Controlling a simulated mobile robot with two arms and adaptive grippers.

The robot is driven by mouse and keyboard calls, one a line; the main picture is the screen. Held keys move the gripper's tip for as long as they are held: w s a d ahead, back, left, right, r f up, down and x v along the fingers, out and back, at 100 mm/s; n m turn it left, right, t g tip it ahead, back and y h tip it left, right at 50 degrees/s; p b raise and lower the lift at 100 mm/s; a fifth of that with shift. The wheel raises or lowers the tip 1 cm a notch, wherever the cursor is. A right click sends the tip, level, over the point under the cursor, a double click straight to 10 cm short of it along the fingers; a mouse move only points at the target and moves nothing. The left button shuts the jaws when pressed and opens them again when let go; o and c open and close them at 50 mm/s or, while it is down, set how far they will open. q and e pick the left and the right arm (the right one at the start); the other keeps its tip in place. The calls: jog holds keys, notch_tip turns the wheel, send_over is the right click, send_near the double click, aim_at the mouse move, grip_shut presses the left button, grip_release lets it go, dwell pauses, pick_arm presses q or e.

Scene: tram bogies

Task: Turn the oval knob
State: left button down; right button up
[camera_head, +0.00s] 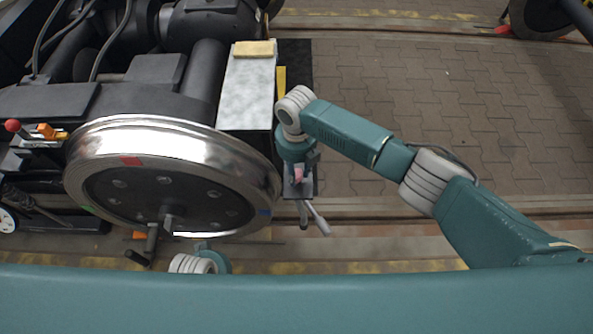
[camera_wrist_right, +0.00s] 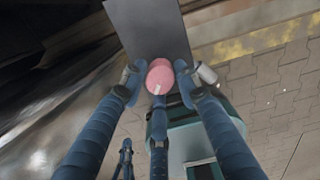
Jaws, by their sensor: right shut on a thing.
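The oval knob (camera_wrist_right: 159,77) is pinkish red with a small pale mark, in front of a dark flat plate (camera_wrist_right: 150,30) in the right wrist view. My right gripper (camera_wrist_right: 161,88) is shut on it, with fingers on its left and right sides and another finger below. In the head view, the knob (camera_head: 298,174) shows as a small pink patch below my right wrist, to the right of the large wheel. The fingers partly hide it there. A piece of an arm of mine shows at the bottom left, but its gripper cannot be made out.
The large shiny wheel (camera_head: 172,142) stands close to the left of my right gripper. A grey box (camera_head: 247,95) with a tan block (camera_head: 254,48) on top is above it. Paved floor (camera_head: 440,110) is open on the right.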

jog(key=o, duration=1.2)
jog(key=shift+c, duration=0.2)
notch_tip(320, 180, up, 12)
